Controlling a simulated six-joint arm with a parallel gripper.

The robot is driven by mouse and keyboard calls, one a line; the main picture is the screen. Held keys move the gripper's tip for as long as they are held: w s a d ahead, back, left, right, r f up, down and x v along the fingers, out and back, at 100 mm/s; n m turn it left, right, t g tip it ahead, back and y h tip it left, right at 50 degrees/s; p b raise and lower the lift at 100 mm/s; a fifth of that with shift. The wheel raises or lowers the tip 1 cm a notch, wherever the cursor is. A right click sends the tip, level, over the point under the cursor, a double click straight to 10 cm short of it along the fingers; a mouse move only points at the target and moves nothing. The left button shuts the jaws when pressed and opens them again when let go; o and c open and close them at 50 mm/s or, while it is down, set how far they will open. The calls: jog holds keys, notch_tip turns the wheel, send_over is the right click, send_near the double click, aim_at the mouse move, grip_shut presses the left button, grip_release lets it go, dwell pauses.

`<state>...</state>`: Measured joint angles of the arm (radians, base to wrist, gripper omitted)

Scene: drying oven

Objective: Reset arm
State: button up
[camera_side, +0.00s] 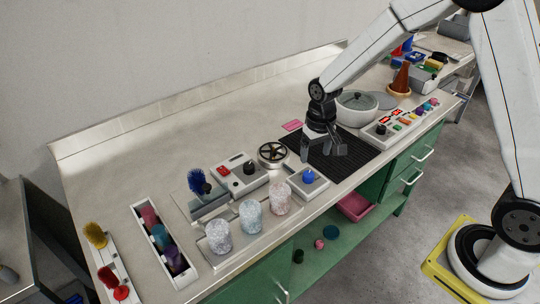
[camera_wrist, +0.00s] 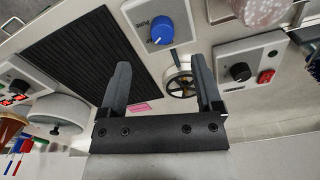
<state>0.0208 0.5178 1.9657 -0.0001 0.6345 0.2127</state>
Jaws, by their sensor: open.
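My gripper (camera_side: 324,150) hangs from my arm over the black ribbed mat (camera_side: 347,163) on the bench in the side view. In the wrist view my gripper (camera_wrist: 165,85) is open, with its two fingers apart and nothing between them. The black mat (camera_wrist: 72,60) lies to the left of the fingers there. A box with a blue knob (camera_wrist: 161,30) is beyond the fingertips. A round black-and-metal wheel (camera_wrist: 180,86) shows between the fingers, farther off on the bench.
Several glass jars (camera_side: 251,217) stand on a tray at the front left. A knob box (camera_side: 239,173) is left of the wheel. The back left of the bench (camera_side: 170,140) is clear.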

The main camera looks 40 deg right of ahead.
jog(key=s+r+n+t, duration=0.2)
jog(key=s+r, duration=0.2)
jog(key=s, duration=0.9)
jog(key=shift+s+a+r+n, duration=0.15)
jog(key=shift+s+a+n, duration=0.2)
jog(key=shift+a, duration=0.1)
